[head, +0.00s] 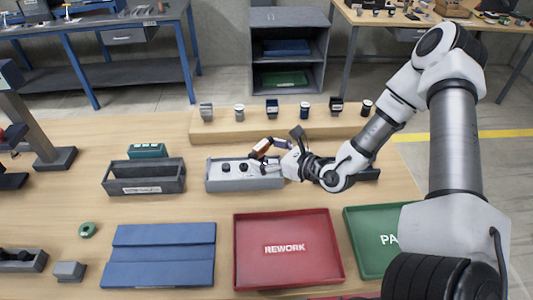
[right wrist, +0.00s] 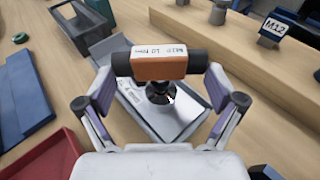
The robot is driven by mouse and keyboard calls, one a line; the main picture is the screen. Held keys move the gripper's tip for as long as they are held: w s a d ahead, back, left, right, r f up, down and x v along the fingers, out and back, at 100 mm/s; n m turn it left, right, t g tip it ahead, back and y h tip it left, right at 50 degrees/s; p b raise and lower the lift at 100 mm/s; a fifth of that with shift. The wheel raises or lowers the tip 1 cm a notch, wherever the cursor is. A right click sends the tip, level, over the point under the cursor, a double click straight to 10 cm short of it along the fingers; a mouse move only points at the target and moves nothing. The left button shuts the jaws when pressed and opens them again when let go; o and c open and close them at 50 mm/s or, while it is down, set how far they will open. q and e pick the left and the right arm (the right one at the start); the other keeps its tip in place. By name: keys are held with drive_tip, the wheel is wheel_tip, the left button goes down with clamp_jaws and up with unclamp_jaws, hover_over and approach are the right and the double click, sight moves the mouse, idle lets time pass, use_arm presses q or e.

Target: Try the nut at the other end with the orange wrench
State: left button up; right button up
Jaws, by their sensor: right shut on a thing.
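My right gripper (right wrist: 160,78) is shut on the orange wrench (right wrist: 160,68), a short orange body with black ends and a white label. In the head view my right gripper (head: 268,158) holds the wrench (head: 261,147) above the right part of the grey fixture box (head: 218,184). Two dark nuts, a left one (head: 226,167) and a right one (head: 243,167), show on the box's pale top. In the right wrist view a dark round piece (right wrist: 159,94) shows just below the wrench; whether they touch is unclear. My left gripper is not in view.
A wooden rail (head: 290,124) with several labelled holders stands behind the fixture. An empty grey bin (head: 144,188) is to its left.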

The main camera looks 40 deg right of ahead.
drive_tip(key=shift+f, duration=0.1)
idle(0.3)
drive_tip(key=shift+r+p, duration=0.25)
drive_tip(key=shift+p, duration=0.15)
drive_tip(key=shift+w+d+n+y, duration=0.1)
drive_tip(key=shift+n+y, duration=0.2)
drive_tip(key=shift+y, duration=0.1)
drive_tip(key=shift+f, duration=0.15)
drive_tip(key=shift+p, duration=0.3)
